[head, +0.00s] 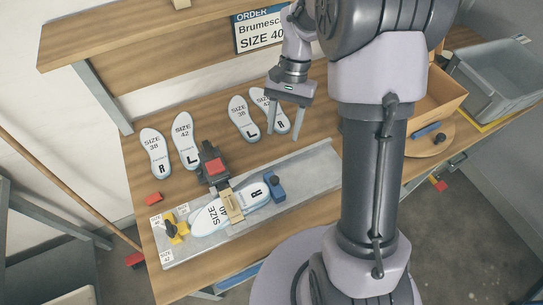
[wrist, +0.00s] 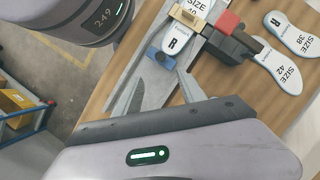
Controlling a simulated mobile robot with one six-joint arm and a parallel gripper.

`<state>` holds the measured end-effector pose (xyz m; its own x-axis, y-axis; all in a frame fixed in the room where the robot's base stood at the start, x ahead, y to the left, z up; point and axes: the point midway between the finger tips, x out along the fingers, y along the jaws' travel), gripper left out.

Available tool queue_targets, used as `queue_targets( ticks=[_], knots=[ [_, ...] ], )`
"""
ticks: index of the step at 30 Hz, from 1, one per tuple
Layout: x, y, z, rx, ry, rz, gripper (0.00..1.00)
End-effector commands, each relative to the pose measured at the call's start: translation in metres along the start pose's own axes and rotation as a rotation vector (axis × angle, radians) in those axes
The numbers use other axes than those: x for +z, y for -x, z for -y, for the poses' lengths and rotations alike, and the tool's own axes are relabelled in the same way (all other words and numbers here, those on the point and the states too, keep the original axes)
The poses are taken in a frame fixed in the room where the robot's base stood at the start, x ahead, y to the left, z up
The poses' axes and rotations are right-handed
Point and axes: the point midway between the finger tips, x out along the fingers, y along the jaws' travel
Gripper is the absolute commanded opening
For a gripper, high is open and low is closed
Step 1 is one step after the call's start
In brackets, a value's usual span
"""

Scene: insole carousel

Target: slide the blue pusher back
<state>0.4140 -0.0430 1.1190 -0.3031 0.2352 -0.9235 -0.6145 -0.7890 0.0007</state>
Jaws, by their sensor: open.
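The blue pusher (head: 275,187) stands on the grey metal plate (head: 317,170), at the right end of a white SIZE 40 right insole (head: 205,219). In the wrist view the blue pusher (wrist: 160,57) is just beyond my fingers, by the insole's R-marked end (wrist: 175,42). My gripper (head: 284,128) is open and empty, behind and above the pusher and apart from it. A tan bar (head: 229,206) lies across the insole's middle, next to a dark clamp with a red top (head: 215,167). A yellow block with a black knob (head: 175,230) is at the insole's left end.
Several SIZE 38 and SIZE 42 insoles (head: 154,152) lie on the wooden table behind the plate. A wooden box (head: 432,100) and grey bin (head: 495,75) stand at the right. The plate right of the pusher looks clear.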

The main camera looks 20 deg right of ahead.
Motion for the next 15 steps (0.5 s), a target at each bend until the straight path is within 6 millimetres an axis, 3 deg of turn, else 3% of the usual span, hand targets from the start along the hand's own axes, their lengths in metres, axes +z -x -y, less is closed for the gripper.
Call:
queue_targets(
  ticks=[3,15],
  knots=[
    [-0.001,-0.034,0.0,0.002,0.002,0.003,0.48],
    [0.0,-0.133,0.0,0.001,0.0,0.002,0.48]
  ],
)
